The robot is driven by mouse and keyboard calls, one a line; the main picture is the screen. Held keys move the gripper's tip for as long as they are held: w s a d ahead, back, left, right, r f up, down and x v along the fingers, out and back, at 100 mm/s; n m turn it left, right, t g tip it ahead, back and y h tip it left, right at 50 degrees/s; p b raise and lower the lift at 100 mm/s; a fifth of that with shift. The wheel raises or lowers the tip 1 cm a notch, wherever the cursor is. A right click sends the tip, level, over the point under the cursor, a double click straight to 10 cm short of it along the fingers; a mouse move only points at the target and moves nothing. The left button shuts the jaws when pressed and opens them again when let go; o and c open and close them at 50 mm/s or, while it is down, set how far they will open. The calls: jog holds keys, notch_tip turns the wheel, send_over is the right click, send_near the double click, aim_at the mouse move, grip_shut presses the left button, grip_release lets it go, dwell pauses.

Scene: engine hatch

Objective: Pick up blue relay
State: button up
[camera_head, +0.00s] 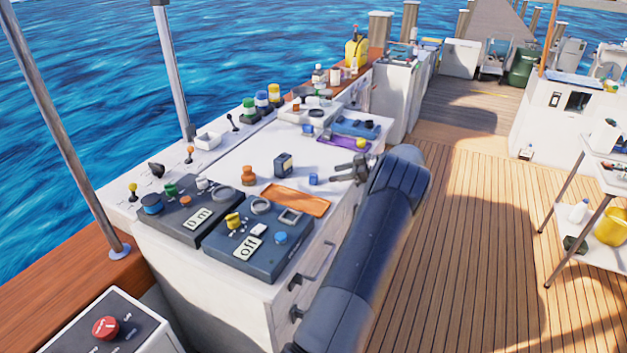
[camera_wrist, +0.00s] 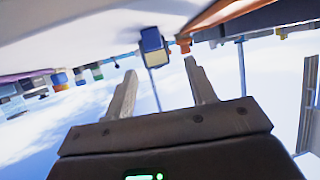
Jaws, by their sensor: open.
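A small dark blue box with a pale face (camera_head: 284,165), which looks like the blue relay, stands upright on the white counter (camera_head: 222,160). In the wrist view a blue box with a pale face (camera_wrist: 153,46), apparently the same one, shows upside down beyond my fingertips. My gripper (camera_head: 342,173) is open and empty, to the right of the box and apart from it, over the counter's right edge. Its two spread fingers also show in the wrist view (camera_wrist: 160,68). A smaller blue piece (camera_head: 313,179) lies between the box and my gripper.
An orange-brown jar (camera_head: 249,175) stands left of the box, and an orange tray (camera_head: 296,201) lies in front. Dark control panels (camera_head: 258,244) fill the near end. A purple tray (camera_head: 344,143) lies behind my gripper. The wooden deck (camera_head: 470,230) at right is open.

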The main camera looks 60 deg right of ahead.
aim_at(316, 175)
jog(key=shift+s+d+f, duration=0.25)
jog(key=shift+s+d, duration=0.05)
jog(key=shift+s, duration=0.15)
jog(key=shift+w+f, duration=0.1)
jog(key=x, duration=0.4)
jog(key=shift+w+f, duration=0.1)
jog(key=shift+w, duration=0.3)
jog(key=x, duration=0.5)
jog(key=shift+w+d+r, duration=0.15)
jog(key=shift+w+r, duration=0.05)
jog(key=shift+w, duration=0.2)
jog(key=shift+c, duration=0.3)
jog(key=c, duration=1)
jog(key=shift+r, duration=0.15)
